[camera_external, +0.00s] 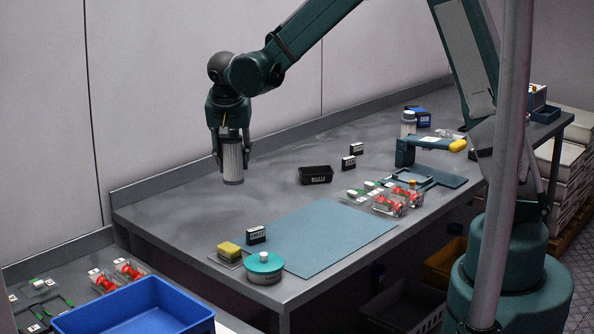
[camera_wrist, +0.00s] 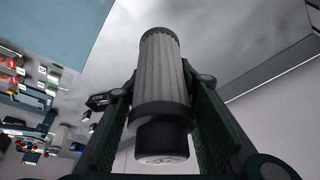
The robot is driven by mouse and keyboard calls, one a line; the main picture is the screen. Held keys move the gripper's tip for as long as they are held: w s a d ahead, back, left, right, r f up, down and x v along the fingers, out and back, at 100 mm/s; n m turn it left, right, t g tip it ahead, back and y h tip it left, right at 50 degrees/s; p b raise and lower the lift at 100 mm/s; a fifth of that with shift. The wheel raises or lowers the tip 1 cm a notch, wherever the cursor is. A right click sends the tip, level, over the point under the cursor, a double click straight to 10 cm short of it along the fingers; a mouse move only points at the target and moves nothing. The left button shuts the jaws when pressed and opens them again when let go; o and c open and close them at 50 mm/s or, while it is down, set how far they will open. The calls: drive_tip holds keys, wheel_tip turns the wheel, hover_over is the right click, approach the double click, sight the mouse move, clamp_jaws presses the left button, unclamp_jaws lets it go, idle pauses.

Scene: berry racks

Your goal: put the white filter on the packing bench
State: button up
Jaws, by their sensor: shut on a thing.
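The white filter (camera_external: 232,160) is a pale ribbed cylinder with dark end caps. My gripper (camera_external: 232,150) is shut on it and holds it upright above the grey bench (camera_external: 190,200), toward its far left part. In the wrist view the filter (camera_wrist: 162,75) sits between the two green fingers of my gripper (camera_wrist: 160,105), its dark cap toward the camera. Whether the filter's lower end touches the bench surface is hard to tell; it looks slightly above it.
A blue mat (camera_external: 320,235) lies at the bench front. A yellow sponge (camera_external: 229,249), a teal-lidded round tin (camera_external: 264,268), a black tray (camera_external: 316,175) and clear packs of red berries (camera_external: 392,203) stand around. A blue crate (camera_external: 135,310) is at the lower left. The bench's left part is clear.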

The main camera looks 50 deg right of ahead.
drive_tip(key=s+d+m+b, duration=0.1)
drive_tip(key=s+d, duration=0.1)
drive_tip(key=s, duration=0.8)
drive_tip(key=s+d+m+b, duration=0.2)
drive_tip(key=s, duration=0.8)
drive_tip(key=shift+s+d+f+g+h, duration=0.2)
drive_tip(key=shift+s+f+g+h, duration=0.15)
drive_tip(key=shift+f+g+h, duration=0.05)
drive_tip(key=b, duration=0.1)
hover_over(302, 233)
drive_tip(key=shift+f, duration=2.95)
drive_tip(key=shift+f+b, duration=0.3)
drive_tip(key=shift+f, duration=1.8)
drive_tip(key=shift+f, duration=0.15)
